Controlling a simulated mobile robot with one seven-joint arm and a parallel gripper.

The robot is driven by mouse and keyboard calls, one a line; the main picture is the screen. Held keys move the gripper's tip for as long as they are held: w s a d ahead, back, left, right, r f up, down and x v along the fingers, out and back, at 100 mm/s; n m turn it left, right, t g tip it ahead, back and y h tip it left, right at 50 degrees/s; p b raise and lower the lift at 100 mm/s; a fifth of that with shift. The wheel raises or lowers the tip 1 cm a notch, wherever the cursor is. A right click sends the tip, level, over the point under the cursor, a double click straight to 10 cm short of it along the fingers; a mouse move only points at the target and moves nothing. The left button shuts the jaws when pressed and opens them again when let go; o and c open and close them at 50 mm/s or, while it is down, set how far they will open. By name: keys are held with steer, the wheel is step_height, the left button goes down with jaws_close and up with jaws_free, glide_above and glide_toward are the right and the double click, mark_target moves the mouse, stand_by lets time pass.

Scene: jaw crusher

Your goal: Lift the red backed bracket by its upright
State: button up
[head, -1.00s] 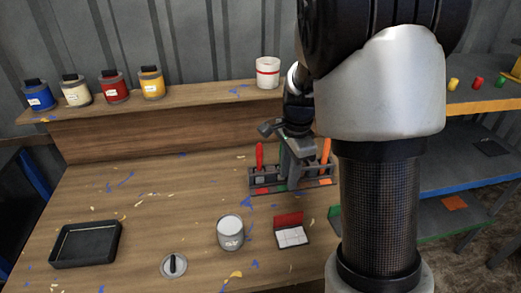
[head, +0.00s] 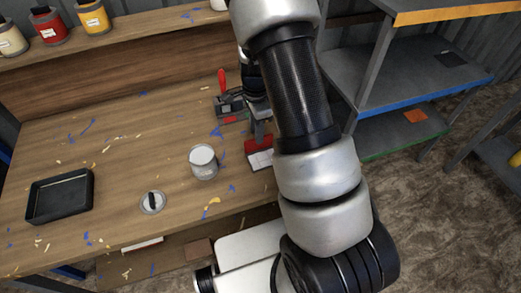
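The red backed bracket (head: 262,158) lies near the right end of the wooden workbench (head: 120,125). It has a pale flat base with dark marks and a red upright along its far side. My gripper (head: 261,120) points down just above or behind the red upright, partly covered by my own arm. I cannot tell whether its fingers touch the upright, or whether they are open or shut.
A round lid (head: 152,202) and a black tray (head: 60,195) lie further left. Shelves (head: 430,75) stand right.

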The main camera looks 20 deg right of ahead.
mark_target(259, 149)
steer(key=f, duration=0.5)
steer(key=shift+s+d+f, duration=0.1)
steer(key=shift+d, duration=0.2)
steer(key=shift+c, duration=0.3)
jaws_close()
